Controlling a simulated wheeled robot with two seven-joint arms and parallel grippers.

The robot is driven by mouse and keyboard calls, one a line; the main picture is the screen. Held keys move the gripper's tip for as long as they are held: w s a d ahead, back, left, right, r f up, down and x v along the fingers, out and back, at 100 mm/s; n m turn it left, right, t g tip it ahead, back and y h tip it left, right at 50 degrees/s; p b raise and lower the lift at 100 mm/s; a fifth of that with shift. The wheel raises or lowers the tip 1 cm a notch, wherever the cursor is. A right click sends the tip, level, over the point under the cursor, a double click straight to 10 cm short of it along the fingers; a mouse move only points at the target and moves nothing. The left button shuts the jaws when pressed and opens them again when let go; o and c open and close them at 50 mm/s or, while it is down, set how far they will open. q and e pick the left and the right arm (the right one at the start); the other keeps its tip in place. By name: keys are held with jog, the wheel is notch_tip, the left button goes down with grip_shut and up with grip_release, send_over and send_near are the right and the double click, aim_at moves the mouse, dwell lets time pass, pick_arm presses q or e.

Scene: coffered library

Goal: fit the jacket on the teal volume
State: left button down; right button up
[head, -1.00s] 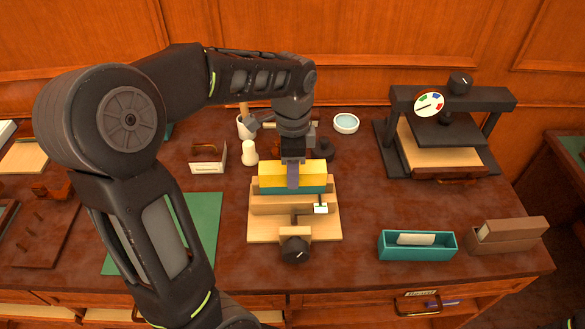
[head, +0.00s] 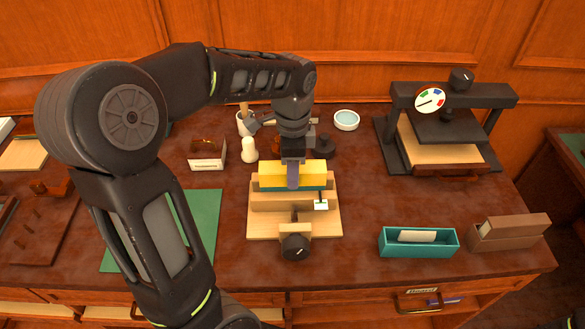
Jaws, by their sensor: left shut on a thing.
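The teal volume (head: 270,188) sits in a light wooden cradle (head: 260,228) in the middle of the desk. Only a teal strip along its lower front shows. The yellow jacket (head: 268,175) lies over its top and upper front; whether it is seated all the way cannot be told. My left gripper (head: 293,176) comes down from above and is shut at the middle of the yellow jacket, one finger showing in front. The back of the volume is hidden. My right gripper is not in view.
The cradle has a dark knob (head: 295,247) in front. A teal open box (head: 418,243) and a brown box (head: 511,233) stand at the right front. A press with a dial (head: 430,99) stands back right. A white dish (head: 346,120) and a green mat (head: 203,225) lie nearby.

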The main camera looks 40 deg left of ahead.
pick_arm(q)
jog(key=shift+f+b, duration=0.35)
jog(key=shift+f, duration=0.25)
dwell(0.7)
jog(key=c, duration=0.8)
grip_release()
jog(key=shift+r, duration=0.1)
jog(key=shift+r+p, duration=2.5)
jog(key=shift+r, duration=0.45)
